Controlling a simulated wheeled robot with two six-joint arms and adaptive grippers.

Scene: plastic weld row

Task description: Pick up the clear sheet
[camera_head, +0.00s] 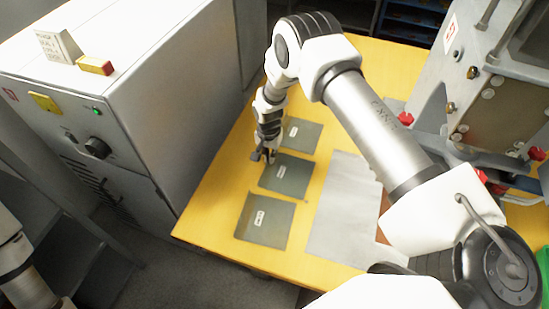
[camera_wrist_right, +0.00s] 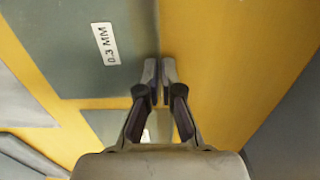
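Three grey-green labelled sheets lie in a row on the yellow table: a near one (camera_head: 265,233), a middle one (camera_head: 282,184) and a far one (camera_head: 304,141). I cannot tell from looks which is the clear sheet. My right gripper (camera_head: 263,156) is at the far left corner of the middle sheet. In the right wrist view, its fingertips (camera_wrist_right: 160,70) stand a narrow gap apart along the edge of a sheet marked 0.3 MM (camera_wrist_right: 75,60). I see nothing clearly clamped between them. My left gripper is out of view.
A large pale grey sheet (camera_head: 335,210) lies right of the row. A grey cabinet (camera_head: 190,120) stands close on the left. A machine with red knobs (camera_head: 460,110) is at the right. Bare yellow table (camera_head: 215,195) shows left of the sheets.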

